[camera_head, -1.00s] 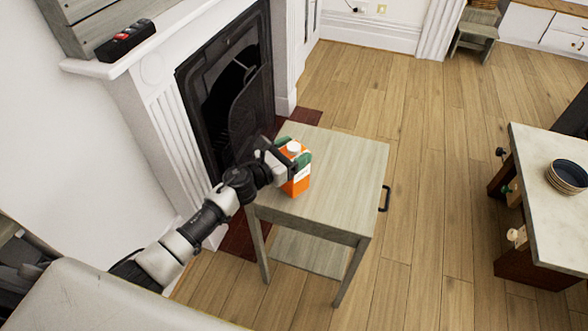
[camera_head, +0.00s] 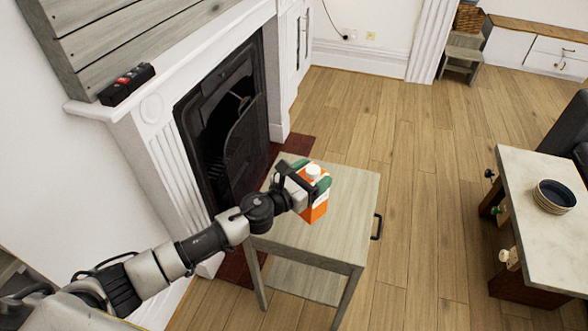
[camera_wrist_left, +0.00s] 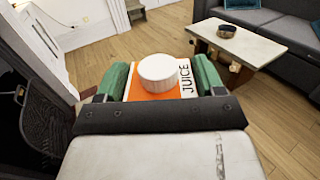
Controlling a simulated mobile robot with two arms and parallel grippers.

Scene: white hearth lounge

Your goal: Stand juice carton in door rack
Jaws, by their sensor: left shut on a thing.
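The juice carton (camera_head: 316,211) is orange and white with a white cap. My left gripper (camera_head: 305,182) is shut on its upper part, with green finger pads on either side. In the left wrist view the white cap (camera_wrist_left: 158,72) and the JUICE lettering show between the pads. The carton is upright over the small grey-green side table (camera_head: 345,215); it looks slightly raised, but the gap beneath is hard to judge. I cannot make out a door rack in either view. My right gripper is not in view.
A fireplace (camera_head: 225,120) with a white surround stands left of the side table. Open wooden floor lies between the two tables.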

